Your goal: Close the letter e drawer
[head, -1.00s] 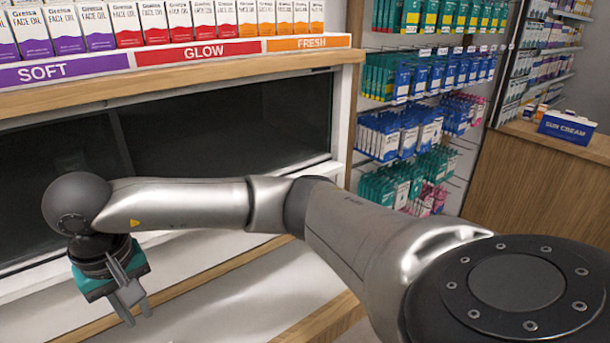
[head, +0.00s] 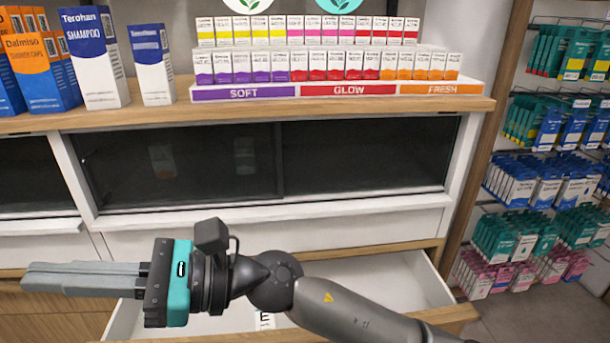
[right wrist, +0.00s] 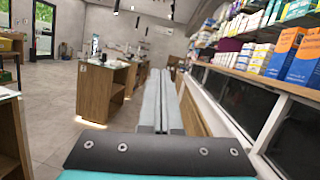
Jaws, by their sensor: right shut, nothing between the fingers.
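The letter e drawer is pulled open below the counter, its pale interior (head: 400,280) showing behind my right arm. A label reading E (head: 265,320) shows partly below the arm. My arm hides much of the drawer's middle. My right gripper (head: 28,280) is shut and empty, its fingers pointing left, in front of the drawer's left end in the picture. In the right wrist view the closed fingers (right wrist: 158,75) point down the aisle along the counter, touching nothing visible. My left gripper is not in view.
Above the drawer is a dark glass cabinet (head: 350,158), under a wooden shelf (head: 190,118) with boxed products. Hanging packs (head: 540,180) line the wall at right. In the right wrist view, a wooden counter (right wrist: 104,92) stands across the clear grey floor (right wrist: 60,70).

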